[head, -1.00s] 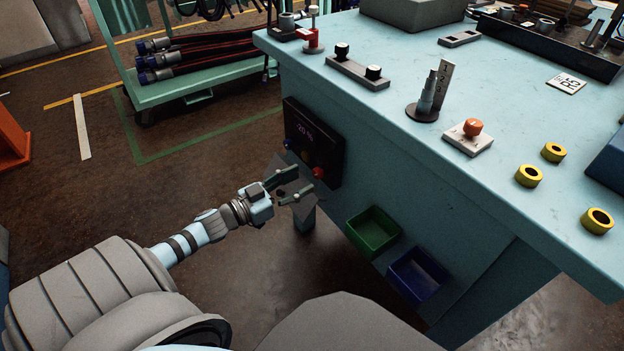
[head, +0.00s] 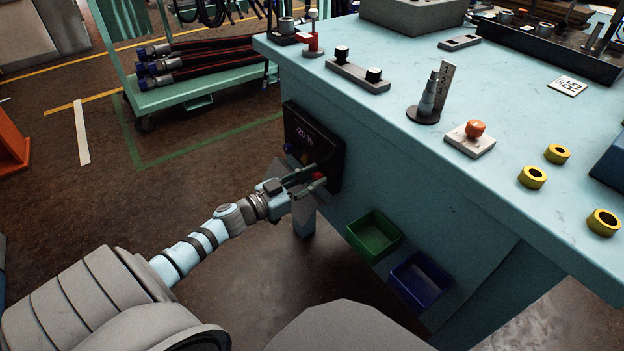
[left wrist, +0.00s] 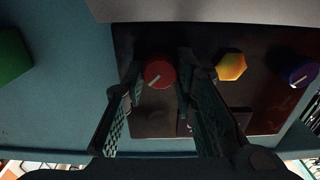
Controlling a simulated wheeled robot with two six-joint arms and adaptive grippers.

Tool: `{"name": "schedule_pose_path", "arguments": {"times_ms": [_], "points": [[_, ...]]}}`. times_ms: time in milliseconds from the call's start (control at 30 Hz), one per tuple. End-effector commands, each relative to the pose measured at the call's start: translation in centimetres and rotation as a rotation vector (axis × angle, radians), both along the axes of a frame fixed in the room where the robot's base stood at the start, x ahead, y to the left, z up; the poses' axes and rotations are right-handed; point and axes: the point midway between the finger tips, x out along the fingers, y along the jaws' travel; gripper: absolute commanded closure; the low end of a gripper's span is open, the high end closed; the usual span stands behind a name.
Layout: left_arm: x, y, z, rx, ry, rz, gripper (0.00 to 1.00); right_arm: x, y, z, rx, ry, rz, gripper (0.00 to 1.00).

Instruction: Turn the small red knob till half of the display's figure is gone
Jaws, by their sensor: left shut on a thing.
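The small red knob (left wrist: 159,73) sits on a dark panel (head: 330,160) on the side of the blue bench; it also shows in the head view (head: 319,176). Its white pointer line slants to the lower left in the left wrist view. The display (head: 306,133) on the panel shows a small figure that seems to read 20 with a unit. My left gripper (head: 316,174) is at the panel, its fingers (left wrist: 160,80) on either side of the red knob and shut on it. My right gripper is not in view.
A yellow knob (left wrist: 230,67) and a blue knob (left wrist: 298,75) sit beside the red knob on the panel. A green bin (head: 374,237) and a blue bin (head: 419,277) hang on the bench side.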

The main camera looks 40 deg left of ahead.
Motion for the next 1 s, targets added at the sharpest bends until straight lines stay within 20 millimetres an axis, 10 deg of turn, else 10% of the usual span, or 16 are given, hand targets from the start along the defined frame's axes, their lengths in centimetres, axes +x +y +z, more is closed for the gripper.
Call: {"name": "schedule_pose_path", "arguments": {"times_ms": [1000], "points": [[-0.1, -0.2, -0.2, 0.662, -0.197, 0.000, 1.00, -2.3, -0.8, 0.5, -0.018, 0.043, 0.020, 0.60]]}}
